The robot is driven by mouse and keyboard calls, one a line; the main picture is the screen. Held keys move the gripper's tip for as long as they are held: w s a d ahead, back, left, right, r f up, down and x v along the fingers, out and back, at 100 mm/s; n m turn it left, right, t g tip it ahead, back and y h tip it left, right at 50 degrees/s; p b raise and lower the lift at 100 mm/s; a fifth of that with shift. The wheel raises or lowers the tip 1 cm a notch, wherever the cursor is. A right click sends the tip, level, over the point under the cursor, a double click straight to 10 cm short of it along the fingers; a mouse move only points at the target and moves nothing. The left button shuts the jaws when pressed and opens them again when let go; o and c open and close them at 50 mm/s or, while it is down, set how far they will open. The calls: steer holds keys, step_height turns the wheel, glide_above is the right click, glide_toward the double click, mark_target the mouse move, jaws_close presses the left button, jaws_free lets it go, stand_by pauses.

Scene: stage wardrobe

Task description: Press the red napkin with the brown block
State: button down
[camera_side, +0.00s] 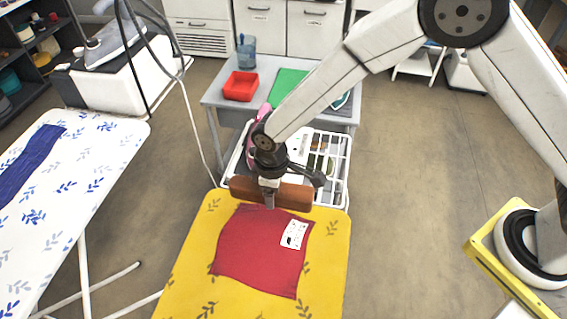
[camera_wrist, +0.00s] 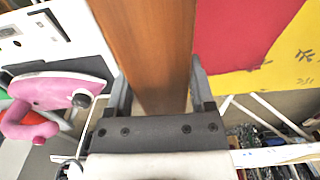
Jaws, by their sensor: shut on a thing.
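The red napkin (camera_side: 255,250) lies flat on a yellow ironing board (camera_side: 190,285) with a leaf pattern. It also shows at the upper right of the wrist view (camera_wrist: 235,35). The brown block (camera_side: 295,196) is a long wooden bar at the far edge of the napkin. In the wrist view the block (camera_wrist: 150,45) runs up between the fingers. My gripper (camera_side: 268,183) is shut on it, and both fingers show against its sides in the wrist view (camera_wrist: 155,92). I cannot tell whether the block touches the napkin or the board.
A white card (camera_side: 294,234) lies on the napkin's right part. Behind the board stand a white tray (camera_side: 338,180) and a grey table with a red bin (camera_side: 241,86). A pink iron (camera_wrist: 65,92) is close by. A white-blue ironing board (camera_side: 80,190) stands left.

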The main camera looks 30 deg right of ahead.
mark_target(275, 216)
steer(key=shift+f, duration=1.95)
steer(key=shift+f, duration=1.75)
steer(key=shift+s+d+f, duration=0.1)
steer(key=shift+s+f, duration=0.05)
steer(key=shift+f, duration=0.05)
stand_by(1.3)
steer(key=shift+r, duration=0.15)
stand_by(1.7)
steer(key=shift+r, duration=2.05)
